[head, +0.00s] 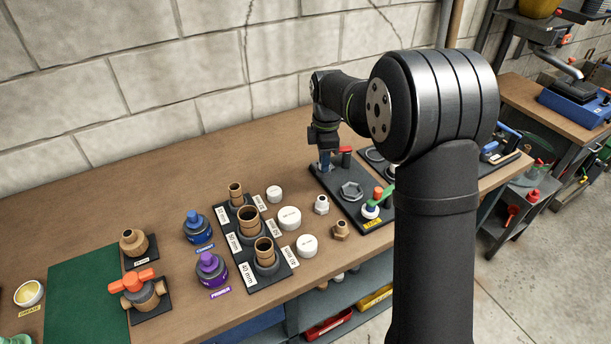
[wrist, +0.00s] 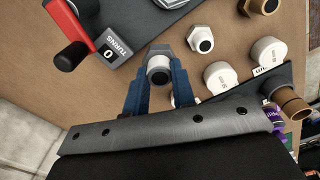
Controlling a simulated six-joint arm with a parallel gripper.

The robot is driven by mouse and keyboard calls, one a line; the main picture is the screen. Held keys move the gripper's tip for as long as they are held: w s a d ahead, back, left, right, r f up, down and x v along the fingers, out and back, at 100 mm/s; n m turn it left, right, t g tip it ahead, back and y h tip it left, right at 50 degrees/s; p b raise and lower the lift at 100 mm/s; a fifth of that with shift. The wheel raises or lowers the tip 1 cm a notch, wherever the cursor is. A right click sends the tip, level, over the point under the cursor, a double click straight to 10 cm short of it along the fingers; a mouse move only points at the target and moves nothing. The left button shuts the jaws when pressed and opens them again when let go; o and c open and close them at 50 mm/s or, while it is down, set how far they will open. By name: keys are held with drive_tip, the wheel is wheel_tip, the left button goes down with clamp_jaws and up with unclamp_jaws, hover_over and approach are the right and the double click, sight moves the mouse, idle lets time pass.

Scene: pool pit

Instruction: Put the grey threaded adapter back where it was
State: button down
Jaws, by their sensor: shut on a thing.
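My gripper (wrist: 160,78) shows its blue fingers in the wrist view, shut on the grey threaded adapter (wrist: 158,65). The adapter sits between the fingertips, its dark round bore facing the camera. In the head view, my gripper (head: 325,163) is at the back left corner of a black board (head: 327,187), left of a red-topped device (head: 346,152). The adapter cannot be made out there. I cannot tell whether it touches the surface below.
A white hex fitting (head: 321,204) and a tan one (head: 341,229) stand left of the board. White caps (head: 289,218) stand near a black rack (head: 274,277) with tan pipe pieces. The board carries a grey hex ring (head: 351,191). Bare bench lies left of my gripper.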

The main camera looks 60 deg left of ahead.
drive_tip(key=s+a+f, duration=0.1)
drive_tip(key=a, duration=0.1)
drive_tip(key=s+a+f, duration=0.1)
drive_tip(key=s+f, duration=0.1)
drive_tip(key=shift+s+a, duration=0.3)
drive_tip(key=shift+a, duration=0.1)
drive_tip(key=shift+f, duration=2.05)
drive_tip(key=shift+f, duration=0.1)
drive_tip(key=shift+f, duration=0.1)
drive_tip(key=c, duration=1.2)
unclamp_jaws()
wheel_tip(320, 180, up, 12)
drive_tip(key=shift+r, duration=0.2)
